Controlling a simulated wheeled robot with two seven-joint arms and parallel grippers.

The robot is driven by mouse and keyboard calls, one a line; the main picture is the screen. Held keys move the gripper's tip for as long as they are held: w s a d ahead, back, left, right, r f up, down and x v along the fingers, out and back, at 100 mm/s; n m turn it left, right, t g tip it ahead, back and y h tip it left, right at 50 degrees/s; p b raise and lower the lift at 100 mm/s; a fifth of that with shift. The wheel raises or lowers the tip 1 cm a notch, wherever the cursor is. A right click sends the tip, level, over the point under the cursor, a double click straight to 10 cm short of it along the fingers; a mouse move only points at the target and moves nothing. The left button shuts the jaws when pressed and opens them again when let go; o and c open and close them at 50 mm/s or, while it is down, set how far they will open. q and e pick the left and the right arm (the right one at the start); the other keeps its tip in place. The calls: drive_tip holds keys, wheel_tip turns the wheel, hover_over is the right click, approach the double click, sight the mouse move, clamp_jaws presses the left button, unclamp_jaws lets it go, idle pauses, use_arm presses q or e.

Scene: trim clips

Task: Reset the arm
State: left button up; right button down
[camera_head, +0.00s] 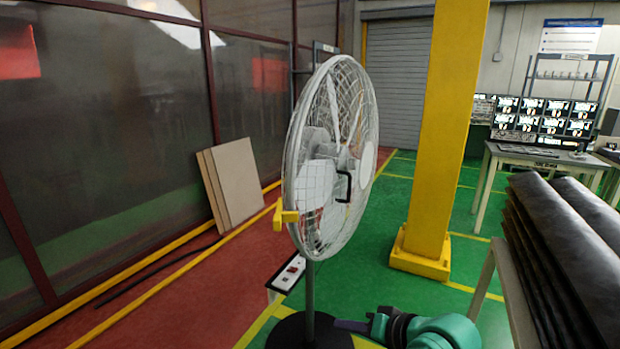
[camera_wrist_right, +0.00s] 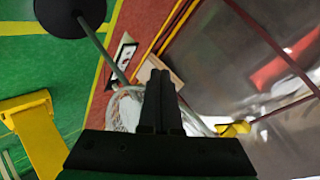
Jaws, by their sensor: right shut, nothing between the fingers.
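My right gripper (camera_head: 352,326) shows at the bottom of the head view, in front of the fan's dark base. Its green and black arm comes in from the lower right. In the right wrist view the two black fingers of the right gripper (camera_wrist_right: 160,75) lie together with nothing between them. My left gripper is in neither view.
A large white fan (camera_head: 335,155) on a pole with a round dark base (camera_head: 290,332) stands close ahead. A yellow pillar (camera_head: 440,130) rises behind it. Black padded parts (camera_head: 570,240) lie on a rack at the right. Green floor (camera_head: 390,275) is open between.

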drive_tip(key=s+d+f+n+g+h, duration=0.2)
drive_tip(key=s+d+f+h, duration=0.2)
drive_tip(key=s+d+f, duration=0.5)
drive_tip(key=s+d+f+n+g+h, duration=0.2)
drive_tip(key=s+d+f+g+h, duration=0.15)
drive_tip(key=s+d+f, duration=0.6)
drive_tip(key=s+a+f, duration=0.2)
drive_tip(key=f, duration=0.9)
drive_tip(key=s+a+f, duration=0.1)
drive_tip(key=s+f, duration=0.1)
drive_tip(key=f, duration=0.8)
drive_tip(key=s+d+f+g, duration=0.1)
drive_tip(key=s+d+f, duration=0.2)
drive_tip(key=s+f, duration=1.1)
drive_tip(key=shift+s, duration=1.25)
drive_tip(key=shift+g, duration=0.25)
